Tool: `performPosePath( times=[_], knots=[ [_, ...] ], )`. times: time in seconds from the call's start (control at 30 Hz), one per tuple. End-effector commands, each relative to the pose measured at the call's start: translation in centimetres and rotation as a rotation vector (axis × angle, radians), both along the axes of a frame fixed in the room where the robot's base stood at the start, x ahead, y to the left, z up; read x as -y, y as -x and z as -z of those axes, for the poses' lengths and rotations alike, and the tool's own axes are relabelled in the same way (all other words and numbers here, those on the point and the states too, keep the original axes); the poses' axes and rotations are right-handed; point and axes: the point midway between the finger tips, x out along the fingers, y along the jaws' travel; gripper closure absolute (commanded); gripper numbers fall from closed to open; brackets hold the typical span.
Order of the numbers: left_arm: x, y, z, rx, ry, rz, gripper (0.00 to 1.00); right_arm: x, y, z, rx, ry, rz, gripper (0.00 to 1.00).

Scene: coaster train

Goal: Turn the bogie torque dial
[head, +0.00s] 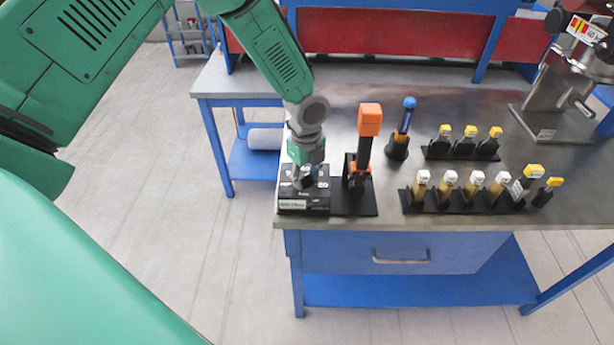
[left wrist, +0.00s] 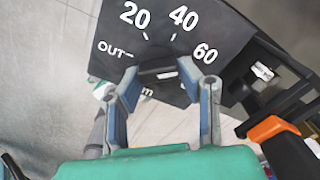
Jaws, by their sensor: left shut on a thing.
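The bogie torque dial (left wrist: 158,73) is a dark knob on a black box. The box face (left wrist: 200,30) carries white marks reading OUT, 20, 40 and 60 in the left wrist view. In the head view the box (head: 304,207) sits at the bench's front left corner. My left gripper (head: 304,183) reaches down onto the box top. In the left wrist view its two fingers (left wrist: 162,76) are shut on the knob, one on each side. I cannot tell which mark the knob points to. My right gripper is not in view.
An orange-topped handle (head: 370,120) stands just right of the box. A blue-topped tool (head: 404,125) stands behind it. Racks of yellow-capped and white-capped bottles (head: 470,190) are farther right. A metal press (head: 560,95) is at the back right. The metal bench top (head: 340,100) is clear behind.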

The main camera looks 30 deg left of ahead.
Motion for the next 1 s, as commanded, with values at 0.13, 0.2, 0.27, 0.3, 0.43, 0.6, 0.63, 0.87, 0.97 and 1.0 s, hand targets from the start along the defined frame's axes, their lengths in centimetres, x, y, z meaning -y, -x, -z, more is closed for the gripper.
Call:
performPosePath(
  times=[0.13, 0.2, 0.27, 0.3, 0.43, 0.6, 0.63, 0.87, 0.97, 1.0],
  knots=[
    [-0.1, -0.4, -0.2, 0.009, 0.000, -0.001, 0.51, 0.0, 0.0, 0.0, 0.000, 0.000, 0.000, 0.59],
    [-0.1, -0.3, -0.2, 0.008, -0.001, -0.002, 0.48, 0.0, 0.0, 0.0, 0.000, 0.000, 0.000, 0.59],
    [-0.1, -0.2, -0.1, 0.006, 0.000, -0.002, 0.48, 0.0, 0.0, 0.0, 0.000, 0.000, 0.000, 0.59],
    [-0.1, -0.2, -0.1, 0.005, 0.000, -0.002, 0.48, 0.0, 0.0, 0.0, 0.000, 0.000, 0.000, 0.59],
    [-0.1, -0.1, -0.1, 0.004, -0.001, -0.002, 0.48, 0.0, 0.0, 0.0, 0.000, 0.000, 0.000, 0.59],
    [0.0, -0.2, -1.4, 0.006, 0.001, -0.002, 0.48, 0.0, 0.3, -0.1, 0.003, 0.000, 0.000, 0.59],
    [0.0, -0.2, -1.8, 0.007, 0.001, -0.003, 0.48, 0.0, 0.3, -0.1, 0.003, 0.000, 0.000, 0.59],
    [-0.1, -0.3, -6.7, 0.009, 0.002, -0.002, 0.48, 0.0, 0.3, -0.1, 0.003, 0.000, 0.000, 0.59],
    [-0.1, -0.3, -8.6, 0.007, 0.001, -0.003, 0.48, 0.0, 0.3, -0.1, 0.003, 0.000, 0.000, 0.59],
    [-0.1, -0.3, -9.3, 0.007, 0.002, -0.003, 0.48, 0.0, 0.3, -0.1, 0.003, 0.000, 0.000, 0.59]
  ],
)
